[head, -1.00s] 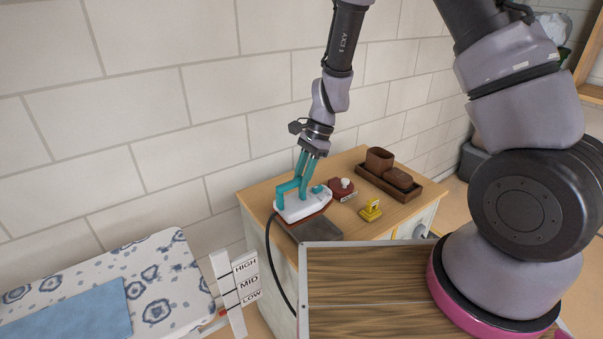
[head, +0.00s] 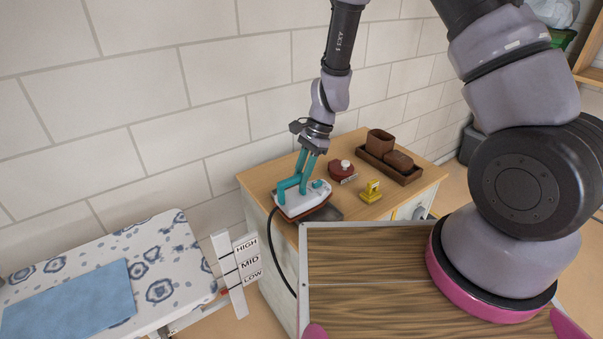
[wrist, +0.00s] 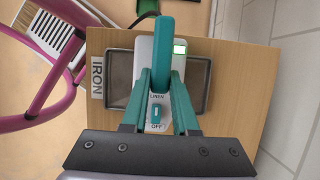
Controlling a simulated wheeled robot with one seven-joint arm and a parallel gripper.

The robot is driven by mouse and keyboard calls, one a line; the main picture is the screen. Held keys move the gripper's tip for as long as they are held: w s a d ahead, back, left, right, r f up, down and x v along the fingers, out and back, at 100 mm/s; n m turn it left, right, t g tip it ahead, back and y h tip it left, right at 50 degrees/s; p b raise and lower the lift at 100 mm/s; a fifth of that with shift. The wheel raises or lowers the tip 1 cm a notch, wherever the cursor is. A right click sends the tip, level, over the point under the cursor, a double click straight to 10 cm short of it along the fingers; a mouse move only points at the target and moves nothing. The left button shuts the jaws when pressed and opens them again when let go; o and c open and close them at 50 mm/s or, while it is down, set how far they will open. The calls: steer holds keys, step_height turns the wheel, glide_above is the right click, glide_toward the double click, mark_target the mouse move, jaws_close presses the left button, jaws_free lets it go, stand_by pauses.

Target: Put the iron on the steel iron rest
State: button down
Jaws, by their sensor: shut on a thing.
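The iron (head: 312,199) has a white body, a reddish-brown lower edge and a teal handle (wrist: 163,50). My gripper (head: 304,172), with teal fingers, is shut on the handle from above. The steel iron rest (head: 327,213) is a dark, shallow tray on the wooden cabinet top, with an IRON label beside it in the wrist view. In the wrist view the iron lies across the middle of the rest (wrist: 200,88), which shows on both sides. I cannot tell whether the iron touches it. The soleplate is hidden.
A red-brown item (head: 342,171) and a yellow item (head: 371,191) stand close right of the iron. A brown tray with boxes (head: 395,170) is behind them. A dark cord (head: 276,262) hangs down the cabinet's left side. The ironing board (head: 110,270) is at left.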

steer(key=c, duration=0.7)
jaws_free()
steer(key=v, duration=1.3)
step_height(320, 180, up, 11)
steer(key=n+t, duration=0.2)
glide_above(315, 183)
steer(key=d, duration=0.5)
steer(key=s+d+r+n+t, duration=0.1)
steer(key=s+d+r+t, duration=0.1)
steer(key=s+d+r, duration=0.2)
steer(key=s+d+r+n+t+h, duration=0.1)
steer(key=s+d+r+n+t, duration=0.1)
steer(key=s+d+r, duration=0.3)
steer(key=s+d+r+n+t, duration=0.2)
steer(key=s+d+r, duration=0.3)
steer(key=r, duration=0.4)
steer(key=shift+d+r+t+h, duration=0.3)
steer(key=shift+d+t, duration=0.2)
steer(key=shift+t, duration=0.3)
